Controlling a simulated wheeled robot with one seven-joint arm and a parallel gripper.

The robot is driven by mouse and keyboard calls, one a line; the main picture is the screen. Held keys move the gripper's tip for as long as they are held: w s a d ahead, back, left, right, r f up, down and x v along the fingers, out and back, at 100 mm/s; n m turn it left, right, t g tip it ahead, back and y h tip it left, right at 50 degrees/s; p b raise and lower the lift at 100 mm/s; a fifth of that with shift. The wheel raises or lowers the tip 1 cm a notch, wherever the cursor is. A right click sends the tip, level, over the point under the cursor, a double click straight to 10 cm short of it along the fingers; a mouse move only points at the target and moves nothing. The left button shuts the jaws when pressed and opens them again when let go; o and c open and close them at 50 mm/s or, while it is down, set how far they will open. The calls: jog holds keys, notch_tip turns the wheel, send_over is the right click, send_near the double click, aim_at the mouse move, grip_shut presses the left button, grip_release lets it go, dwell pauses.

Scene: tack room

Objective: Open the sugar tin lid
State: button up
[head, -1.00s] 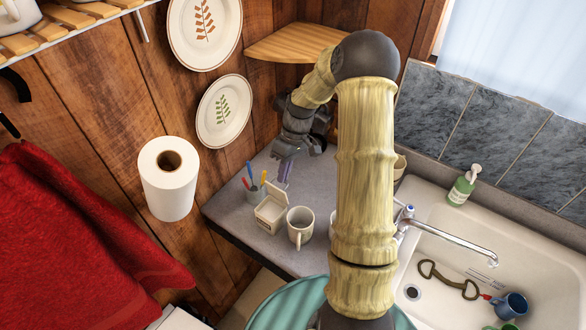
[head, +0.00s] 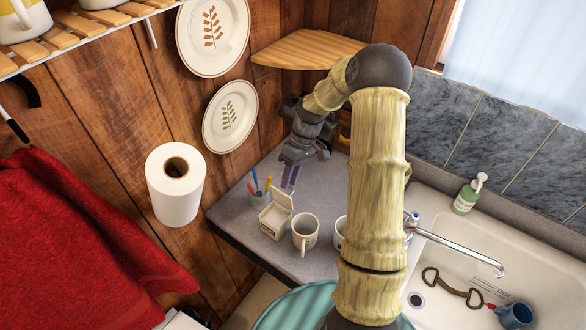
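The sugar tin (head: 273,221) is a small cream box with a dark label on its front. It stands on the grey counter, and its lid (head: 281,197) is tilted up at the back, so the tin is open. My gripper (head: 290,178) is just behind and above the raised lid, pointing down. Its fingers look narrow and close together, and I cannot tell whether they are parted or whether they touch the lid.
A cup of pens (head: 260,196) stands close to the left of the tin. A cream mug (head: 305,234) is close on its right, with another mug (head: 340,232) partly hidden by my arm. The wooden wall and paper roll (head: 175,200) are left; the sink (head: 450,250) is right.

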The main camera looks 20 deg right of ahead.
jog(key=b+v, duration=0.4)
jog(key=v, duration=1.3)
jog(key=shift+w+r, duration=0.1)
jog(key=s+a+f+m+t+h, duration=0.1)
jog(key=s+a+f+m, duration=0.1)
jog(key=s, duration=0.5)
jog(key=s+a+f+m+t+h+b, duration=0.1)
jog(key=s+a+f+m+t+h, duration=0.1)
jog(key=s+a+f, duration=0.3)
jog(key=s+a+f+m+t+h+b, duration=0.1)
jog(key=s+a+f+m+t, duration=0.1)
jog(key=s+a, duration=0.3)
jog(key=s+f, duration=0.1)
jog(key=s, duration=0.2)
jog(key=shift+s+f+h, duration=0.3)
jog(key=shift+f, duration=0.1)
jog(key=shift+a, duration=0.1)
